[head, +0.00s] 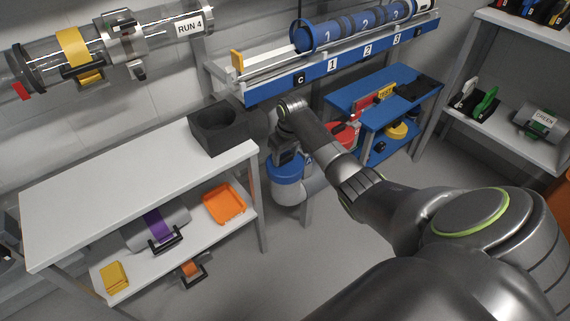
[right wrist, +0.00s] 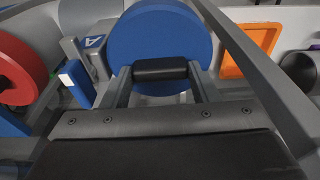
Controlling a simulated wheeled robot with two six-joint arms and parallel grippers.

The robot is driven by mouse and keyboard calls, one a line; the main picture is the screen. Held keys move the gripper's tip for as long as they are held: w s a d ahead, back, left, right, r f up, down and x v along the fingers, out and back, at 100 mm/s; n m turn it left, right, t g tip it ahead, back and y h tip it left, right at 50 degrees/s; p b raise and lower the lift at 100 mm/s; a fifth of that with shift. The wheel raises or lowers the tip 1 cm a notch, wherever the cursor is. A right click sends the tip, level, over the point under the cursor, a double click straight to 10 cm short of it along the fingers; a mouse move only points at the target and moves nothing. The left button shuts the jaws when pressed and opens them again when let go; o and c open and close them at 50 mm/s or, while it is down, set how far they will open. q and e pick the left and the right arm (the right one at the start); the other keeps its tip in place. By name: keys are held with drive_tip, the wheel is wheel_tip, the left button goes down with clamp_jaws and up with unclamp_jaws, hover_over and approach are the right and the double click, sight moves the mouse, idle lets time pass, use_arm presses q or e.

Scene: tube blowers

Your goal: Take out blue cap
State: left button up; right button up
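The blue cap (head: 283,172) is a round blue disc at the upper end of a grey pipe, below the white table's right end. In the right wrist view the blue cap (right wrist: 160,28) fills the top middle, with a black handle bar (right wrist: 160,69) in front of its face. My right gripper (head: 287,152) reaches down to the cap. In the wrist view the fingers of the right gripper (right wrist: 160,75) lie against both ends of the bar, with no clear gap. My right arm hides part of the pipe. My left gripper is not in view.
A black open holder (head: 240,141) stands on the white table (head: 110,185), close left of my arm. An orange tray (head: 226,204) lies on its lower shelf. A blue bench (head: 380,88) and a red disc (right wrist: 18,70) are near the cap. The tube rail (head: 345,63) hangs above.

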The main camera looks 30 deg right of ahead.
drive_tip(key=shift+c, duration=1.3)
drive_tip(key=shift+r, duration=0.15)
